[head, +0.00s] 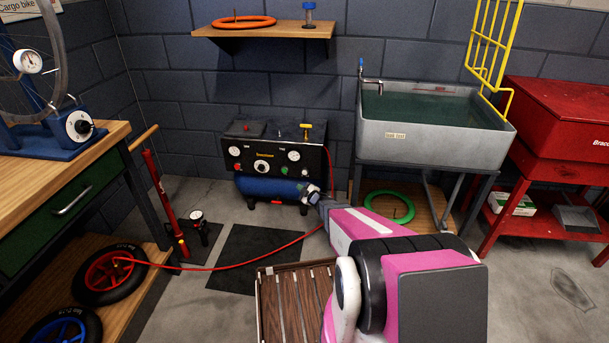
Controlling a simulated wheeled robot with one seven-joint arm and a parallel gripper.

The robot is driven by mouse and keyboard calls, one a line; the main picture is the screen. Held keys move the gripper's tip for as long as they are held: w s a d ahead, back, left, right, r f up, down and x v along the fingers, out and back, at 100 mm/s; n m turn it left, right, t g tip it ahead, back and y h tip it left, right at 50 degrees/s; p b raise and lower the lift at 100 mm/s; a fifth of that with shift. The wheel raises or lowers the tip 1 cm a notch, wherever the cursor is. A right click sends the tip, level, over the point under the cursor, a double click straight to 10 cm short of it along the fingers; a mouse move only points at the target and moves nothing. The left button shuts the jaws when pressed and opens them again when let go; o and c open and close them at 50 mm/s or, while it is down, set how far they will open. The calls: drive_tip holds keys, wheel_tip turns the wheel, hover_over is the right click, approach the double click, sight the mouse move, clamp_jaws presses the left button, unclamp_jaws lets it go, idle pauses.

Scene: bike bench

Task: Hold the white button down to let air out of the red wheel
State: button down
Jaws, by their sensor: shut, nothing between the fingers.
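The red wheel (104,270), a black tyre on a red rim, lies flat on the low shelf at left. A red hose (215,268) runs from it across the floor and passes behind my arm. The compressor (262,148) stands by the back wall, with a black panel, gauges, a central dial (261,167) and a blue tank (265,188). My gripper (309,190) is shut and empty, in front of the compressor's lower right corner. Whether it touches the panel I cannot tell. I cannot pick out a white button; the gripper may cover it.
A slatted wooden crate (262,310) stands on the floor in front of me. A grey sink (430,142) and red cabinet (560,125) stand at right. A workbench (75,165) is at left, with a red pump (160,205) beside it. The dark mat (240,245) is clear except for the hose.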

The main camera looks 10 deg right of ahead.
drive_tip(key=w+d, duration=0.2)
drive_tip(key=w, duration=0.6)
drive_tip(key=shift+d, duration=0.35)
drive_tip(key=shift+w, duration=0.15)
idle(1.6)
drive_tip(key=shift+w+d, duration=0.1)
drive_tip(key=shift+w, duration=0.2)
drive_tip(key=shift+w+d, duration=0.15)
drive_tip(key=shift+w, duration=0.3)
idle(2.0)
drive_tip(key=shift+s, duration=0.15)
idle(0.9)
drive_tip(key=shift+s+a, duration=0.25)
drive_tip(key=shift+s, duration=0.45)
drive_tip(key=shift+s+a, duration=0.25)
drive_tip(key=shift+s, duration=0.55)
drive_tip(key=shift+s+a, duration=0.3)
drive_tip(key=shift+s, duration=0.5)
drive_tip(key=shift+s+a, duration=0.25)
drive_tip(key=shift+s, duration=0.55)
